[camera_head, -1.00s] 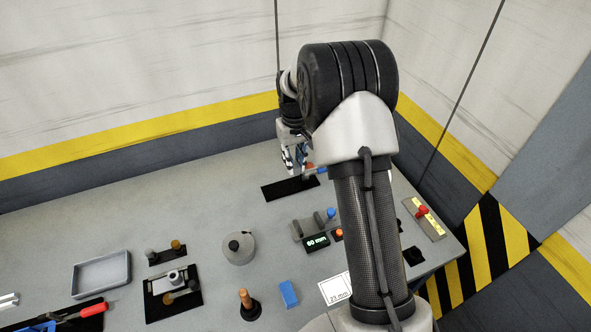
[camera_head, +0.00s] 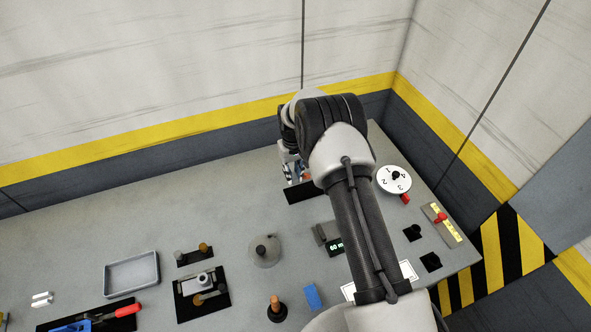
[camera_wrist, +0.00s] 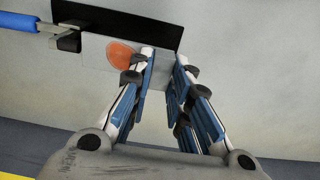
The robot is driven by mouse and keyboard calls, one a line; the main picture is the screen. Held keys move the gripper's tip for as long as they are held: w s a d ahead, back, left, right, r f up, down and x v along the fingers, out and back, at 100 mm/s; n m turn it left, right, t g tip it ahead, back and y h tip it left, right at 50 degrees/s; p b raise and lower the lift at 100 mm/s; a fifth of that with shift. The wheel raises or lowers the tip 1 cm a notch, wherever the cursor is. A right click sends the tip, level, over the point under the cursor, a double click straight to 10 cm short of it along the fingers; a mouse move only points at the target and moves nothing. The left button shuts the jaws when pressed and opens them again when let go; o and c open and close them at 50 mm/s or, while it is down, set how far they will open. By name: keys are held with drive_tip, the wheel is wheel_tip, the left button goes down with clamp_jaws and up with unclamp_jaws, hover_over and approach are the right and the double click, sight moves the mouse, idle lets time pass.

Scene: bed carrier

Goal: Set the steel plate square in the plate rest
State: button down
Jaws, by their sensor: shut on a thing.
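My gripper (camera_wrist: 167,65) is shut on a light grey plate, which I take for the steel plate (camera_wrist: 92,47). The plate shows between and left of the fingers in the wrist view, with a round orange spot (camera_wrist: 120,54) on its face. Behind it is a black panel (camera_wrist: 140,28). A blue rod with a dark bracket (camera_wrist: 66,40) meets the plate's left end. In the head view my gripper (camera_head: 294,171) is low over a black pad (camera_head: 303,192) at the back of the bench, partly hidden by my arm. I cannot tell whether the plate sits square; no plate rest is clearly distinguishable.
A round numbered dial (camera_head: 393,179) and a red-knobbed yellow gauge (camera_head: 442,222) lie right of my arm. A grey disc (camera_head: 264,252), a display block (camera_head: 335,247) and a blue block (camera_head: 312,296) stand nearer. A grey tray (camera_head: 131,274) is left.

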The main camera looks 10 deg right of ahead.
drive_tip(key=b, duration=0.3)
hover_over(294, 193)
wheel_tip(294, 193, down, 5)
drive_tip(key=shift+s+a+f, duration=0.1)
drive_tip(key=shift+a+f, duration=0.05)
drive_tip(key=shift+f, duration=0.05)
drive_tip(key=shift+f+b, duration=0.7)
drive_tip(key=shift+f, duration=0.4)
drive_tip(key=shift+f+b, duration=0.6)
drive_tip(key=shift+b, duration=0.2)
